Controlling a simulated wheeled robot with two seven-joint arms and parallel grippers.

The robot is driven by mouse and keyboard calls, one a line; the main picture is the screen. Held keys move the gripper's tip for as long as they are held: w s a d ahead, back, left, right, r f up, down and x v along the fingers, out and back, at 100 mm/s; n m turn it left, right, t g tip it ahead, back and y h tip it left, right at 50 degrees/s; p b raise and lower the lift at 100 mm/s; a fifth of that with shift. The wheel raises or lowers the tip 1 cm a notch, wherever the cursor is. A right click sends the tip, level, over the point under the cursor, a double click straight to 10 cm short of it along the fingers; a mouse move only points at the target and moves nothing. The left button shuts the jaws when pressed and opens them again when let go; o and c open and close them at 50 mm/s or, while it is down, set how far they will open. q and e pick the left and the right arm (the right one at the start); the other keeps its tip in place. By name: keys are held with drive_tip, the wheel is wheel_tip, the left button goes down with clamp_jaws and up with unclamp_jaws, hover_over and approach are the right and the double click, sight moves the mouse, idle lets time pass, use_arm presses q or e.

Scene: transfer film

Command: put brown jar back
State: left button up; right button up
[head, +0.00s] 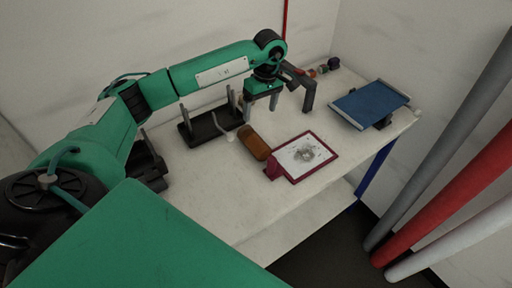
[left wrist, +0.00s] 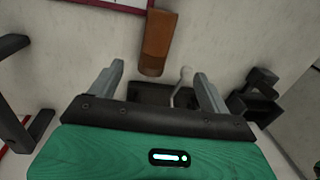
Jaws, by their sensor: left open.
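The brown jar (head: 254,143) appears to lie on its side on the pale table, left of a red-framed board. In the left wrist view the jar (left wrist: 160,40) shows at the top middle, beyond the fingertips. My left gripper (head: 261,108) is open and empty, above the table behind the jar and apart from it. Its two fingers (left wrist: 158,88) frame part of a black rack in the wrist view. My right gripper is not in view.
The black rack (head: 196,137) with upright posts stands left of the jar, with a white rod-like piece (head: 222,129) beside it. The red-framed board (head: 324,165) lies right of the jar. A blue panel (head: 370,104) is at the right. A dark bracket (head: 308,95) stands near the gripper. The front table is clear.

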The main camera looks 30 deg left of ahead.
sight(259, 140)
use_arm(q)
drive_tip(key=shift+m, duration=0.4)
drive_tip(key=f+p, duration=0.1)
drive_tip(key=f, duration=0.1)
drive_tip(key=f+p, duration=0.1)
drive_tip(key=f, duration=0.2)
drive_tip(key=s+f+p, duration=0.1)
drive_tip(key=f, duration=0.2)
drive_tip(key=shift+a+f, duration=0.15)
drive_tip(key=shift+f, duration=0.05)
drive_tip(key=shift+f+p, duration=0.35)
drive_tip(key=shift+p, duration=0.15)
drive_tip(key=f+p, duration=0.1)
drive_tip(key=f, duration=0.1)
drive_tip(key=d+f+p, duration=0.1)
drive_tip(key=f, duration=0.1)
drive_tip(key=shift+s+p, duration=0.3)
drive_tip(key=shift+a+f, duration=0.1)
drive_tip(key=shift+f, duration=0.25)
drive_tip(key=c, duration=1.3)
